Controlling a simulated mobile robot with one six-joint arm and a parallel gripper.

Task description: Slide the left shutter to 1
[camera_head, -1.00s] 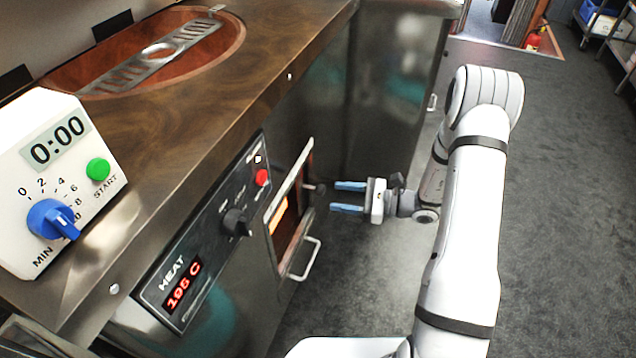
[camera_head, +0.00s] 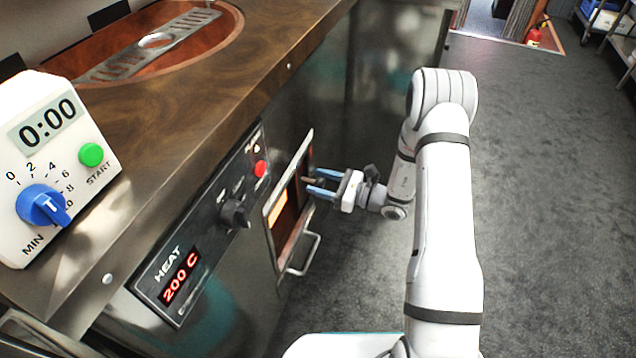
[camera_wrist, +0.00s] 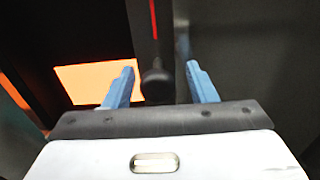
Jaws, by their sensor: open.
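The stove front has a metal-framed opening (camera_head: 268,232) with an orange glow at its left part. A dark round knob (camera_wrist: 156,84) stands out beside the glowing opening, on what seems to be the shutter; a thin red line runs above it. My gripper (camera_head: 311,182) is at the right side of the frame, pointing left. Its two blue fingers are apart, and in the wrist view the gripper (camera_wrist: 160,84) has the knob between the fingertips, with gaps on both sides. The shutter's edges and any number marks cannot be made out.
A bar handle (camera_head: 305,256) sticks out below the opening. Left of it is the control panel (camera_head: 190,235) with a dial, a red button and a 200 C display. A white timer (camera_head: 60,160) stands on the counter. The floor at right is clear.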

